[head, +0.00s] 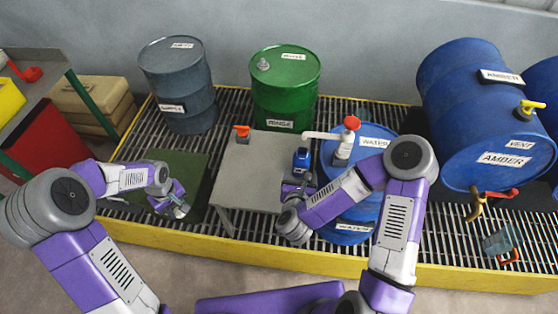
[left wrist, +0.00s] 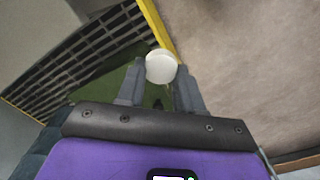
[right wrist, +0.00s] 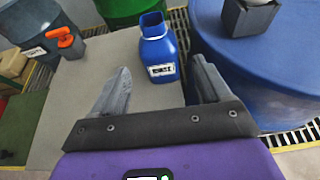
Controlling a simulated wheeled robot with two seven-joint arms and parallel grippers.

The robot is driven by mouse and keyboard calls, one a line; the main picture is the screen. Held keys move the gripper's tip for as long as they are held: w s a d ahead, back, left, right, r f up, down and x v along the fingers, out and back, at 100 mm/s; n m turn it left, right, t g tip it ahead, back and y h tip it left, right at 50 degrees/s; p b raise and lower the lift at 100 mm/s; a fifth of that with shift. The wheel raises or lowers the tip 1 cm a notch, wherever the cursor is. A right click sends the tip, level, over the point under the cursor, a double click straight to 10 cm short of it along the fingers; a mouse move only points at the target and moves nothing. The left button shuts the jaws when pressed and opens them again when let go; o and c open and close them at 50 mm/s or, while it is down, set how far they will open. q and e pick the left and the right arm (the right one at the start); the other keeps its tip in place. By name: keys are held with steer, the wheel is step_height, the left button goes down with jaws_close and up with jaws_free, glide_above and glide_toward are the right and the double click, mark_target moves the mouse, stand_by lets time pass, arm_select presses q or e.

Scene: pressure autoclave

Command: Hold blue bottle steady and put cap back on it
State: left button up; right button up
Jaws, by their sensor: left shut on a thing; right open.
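The blue bottle (head: 302,160) stands upright on the grey table, and its neck looks open with no cap on it in the right wrist view (right wrist: 159,52). My right gripper (head: 299,189) is open at the table's front, its fingers pointing towards the bottle. In its wrist view the bottle appears beyond and between the spread fingers (right wrist: 160,76), not gripped. My left gripper (head: 180,209) is shut on a white round piece (left wrist: 161,67), which may be the cap. It is well left of the bottle, over the green mat's front edge.
The grey table (head: 245,180) carries an orange-handled item (head: 241,131) at its back left. A blue water drum (head: 378,150) with a red-topped white fitting (head: 347,140) stands close right of the bottle. Green (head: 284,95) and grey (head: 180,85) drums stand behind. A green mat (head: 187,165) lies left.

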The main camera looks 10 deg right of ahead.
mark_target(302, 165)
arm_select(q)
steer(key=shift+s, duration=0.1)
steer(key=shift+f+b, duration=0.6)
steer(key=shift+b, duration=0.05)
arm_select(e)
steer(key=x, duration=0.6)
steer(key=shift+w+d+f, duration=0.1)
steer(key=shift+w+f, duration=0.1)
steer(key=shift+w, duration=0.15)
arm_select(q)
steer(key=shift+f+b, duration=0.75)
arm_select(e)
steer(key=x, duration=0.5)
steer(key=shift+f, duration=0.35)
steer(key=shift+c, duration=0.2)
